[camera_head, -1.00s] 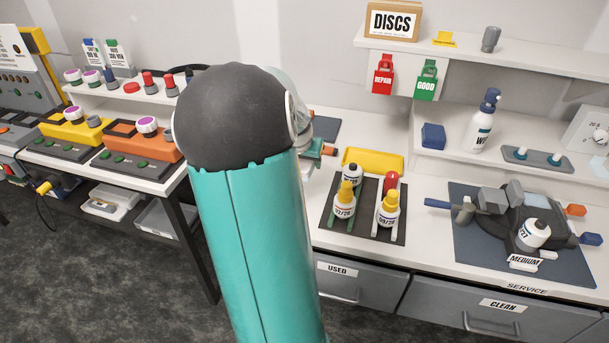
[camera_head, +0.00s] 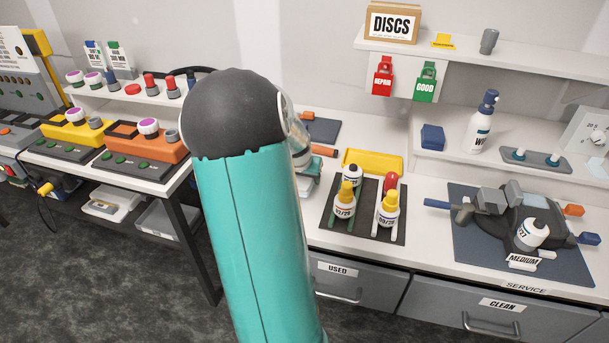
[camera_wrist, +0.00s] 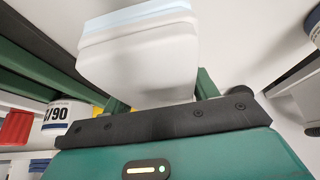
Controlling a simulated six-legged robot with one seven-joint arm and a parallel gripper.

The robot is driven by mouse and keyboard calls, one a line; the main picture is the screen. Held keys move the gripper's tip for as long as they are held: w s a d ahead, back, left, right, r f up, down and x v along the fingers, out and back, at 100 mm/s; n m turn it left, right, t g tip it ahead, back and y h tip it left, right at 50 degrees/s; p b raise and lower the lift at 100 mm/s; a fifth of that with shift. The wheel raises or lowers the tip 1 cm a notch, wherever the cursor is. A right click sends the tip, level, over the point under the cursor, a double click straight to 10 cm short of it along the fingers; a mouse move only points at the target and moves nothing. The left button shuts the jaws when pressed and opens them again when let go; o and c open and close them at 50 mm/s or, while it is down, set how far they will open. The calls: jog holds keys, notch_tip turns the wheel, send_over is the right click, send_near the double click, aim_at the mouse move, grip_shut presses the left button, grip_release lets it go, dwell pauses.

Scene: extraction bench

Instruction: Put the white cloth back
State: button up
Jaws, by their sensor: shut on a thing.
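In the wrist view a thick white block-like piece, which looks like the folded white cloth (camera_wrist: 140,62), sits between the two green fingers of my gripper (camera_wrist: 160,98). A pale blue layer shows along its top edge. My gripper is shut on it. In the head view my own arm hides the cloth and most of the gripper; only a pale and teal part of the wrist shows, low over the bench left of the bottle mat (camera_head: 367,228). I cannot tell whether the cloth touches the bench.
Bottles with yellow caps (camera_head: 388,208) stand on the mat, close right of my wrist. A yellow tray (camera_head: 373,160) lies behind them. A dark mat (camera_head: 322,130) and an orange-handled tool (camera_head: 322,151) lie further back. In the wrist view a labelled white container (camera_wrist: 66,118) stands at left.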

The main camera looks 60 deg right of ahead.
aim_at(299, 182)
jog(key=shift+a+f, duration=0.1)
jog(key=shift+f, duration=0.15)
jog(key=o, duration=1.3)
jog(key=shift+f, duration=0.15)
jog(key=shift+s, duration=0.25)
jog(key=shift+s+r, duration=0.1)
jog(key=shift+r, duration=0.1)
jog(key=v, duration=1.2)
jog(key=shift+w+d+r, duration=0.2)
jog(key=shift+w+r, duration=0.1)
jog(key=shift+r, duration=0.25)
jog(key=shift+a, duration=0.1)
